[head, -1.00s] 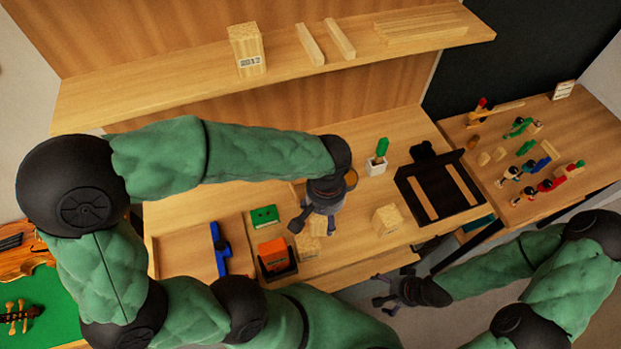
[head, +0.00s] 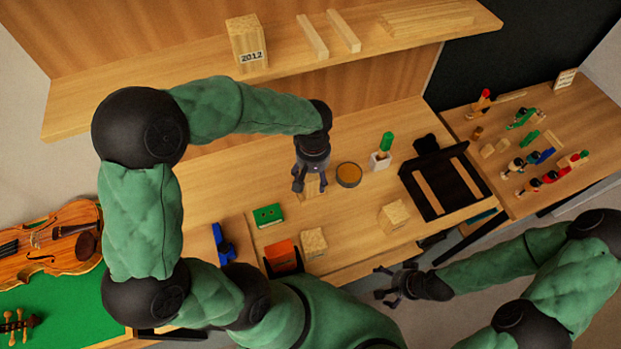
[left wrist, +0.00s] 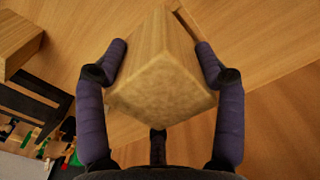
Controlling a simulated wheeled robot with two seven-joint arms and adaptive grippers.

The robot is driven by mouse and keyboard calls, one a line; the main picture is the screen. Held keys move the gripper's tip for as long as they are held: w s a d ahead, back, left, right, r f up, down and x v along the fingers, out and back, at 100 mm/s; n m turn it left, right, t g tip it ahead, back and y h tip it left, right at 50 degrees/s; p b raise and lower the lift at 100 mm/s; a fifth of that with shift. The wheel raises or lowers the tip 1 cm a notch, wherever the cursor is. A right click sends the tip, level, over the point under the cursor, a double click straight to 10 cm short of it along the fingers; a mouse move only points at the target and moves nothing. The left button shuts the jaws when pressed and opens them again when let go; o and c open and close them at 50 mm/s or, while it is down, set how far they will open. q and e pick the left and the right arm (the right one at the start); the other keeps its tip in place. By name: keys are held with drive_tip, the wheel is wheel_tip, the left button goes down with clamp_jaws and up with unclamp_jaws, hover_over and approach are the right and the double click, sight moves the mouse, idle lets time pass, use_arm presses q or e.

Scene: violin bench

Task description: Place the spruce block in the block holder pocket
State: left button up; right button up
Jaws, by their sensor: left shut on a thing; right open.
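My left gripper (head: 305,184) is shut on a pale wooden block (head: 314,187), which looks like the spruce block, over the back middle of the bench. In the left wrist view the block (left wrist: 165,70) sits between the two fingers, with a corner and its mottled end face toward the camera. Whether the block touches the surface below is unclear. I cannot pick out the block holder pocket for certain. My right gripper (head: 384,284) is open and empty, in front of the bench.
Other pale blocks stand at the bench front (head: 313,243) and on the right (head: 393,215). A round tin (head: 348,175), a white cup (head: 380,161) with a green item, and a black frame (head: 421,193) are to the right. A green box (head: 268,215) is left. A shelf (head: 180,88) hangs above.

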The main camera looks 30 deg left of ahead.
use_arm(q)
drive_tip(key=f, duration=0.1)
drive_tip(key=w+a+f, duration=0.1)
drive_tip(key=w+f, duration=0.1)
drive_tip(key=shift+a+f+b, duration=0.15)
drive_tip(key=shift+a+b, duration=0.15)
drive_tip(key=shift+a, duration=0.1)
drive_tip(key=shift+w+a+f+b, duration=0.1)
drive_tip(key=shift+f+b, duration=0.1)
drive_tip(key=shift+f, duration=0.65)
drive_tip(key=shift+w+a+f+b, duration=0.1)
drive_tip(key=shift+f+b, duration=0.1)
drive_tip(key=shift+f, duration=0.65)
drive_tip(key=shift+f, duration=0.2)
drive_tip(key=o, duration=1.2)
drive_tip(key=shift+d, duration=0.1)
drive_tip(key=shift+o, duration=0.2)
drive_tip(key=shift+r, duration=0.15)
